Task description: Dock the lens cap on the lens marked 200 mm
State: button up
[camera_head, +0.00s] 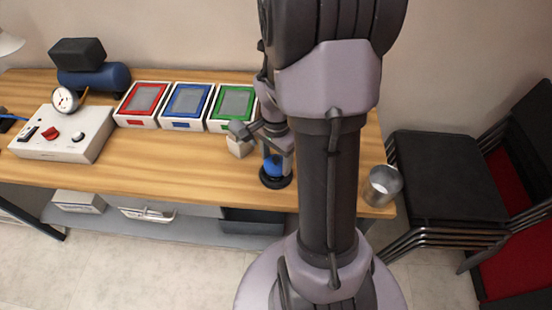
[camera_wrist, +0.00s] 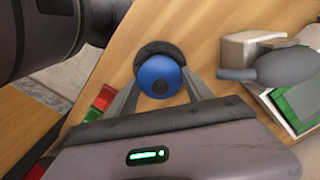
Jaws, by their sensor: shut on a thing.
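My gripper (camera_wrist: 158,84) has its two fingers on either side of a round blue piece (camera_wrist: 160,72) with a dark spot on it, and is shut on it. This piece looks like the lens cap. In the head view the blue piece (camera_head: 273,166) is near the table's front edge, below my gripper (camera_head: 276,155). A black round base or ring (camera_head: 276,182) lies directly under it; it also shows in the wrist view (camera_wrist: 152,48). I cannot tell whether the two touch. No 200 mm mark is readable, so I cannot tell which thing is that lens.
A pale block (camera_head: 240,146) stands close behind my gripper. Red (camera_head: 121,112), blue (camera_head: 166,118) and green (camera_head: 213,122) framed boxes line the back. A control box (camera_head: 90,140) with a gauge is at left. A metal cup (camera_head: 383,182) stands at the right front corner.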

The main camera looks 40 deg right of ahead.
aim_at(276, 158)
jog(key=shift+f+b, duration=0.45)
jog(key=shift+f, duration=0.1)
jog(key=o, duration=1)
jog(key=shift+o, duration=0.2)
jog(key=shift+r, duration=0.15)
notch_tip(276, 158, up, 11)
jog(key=p, duration=0.8)
jog(key=shift+p, duration=0.4)
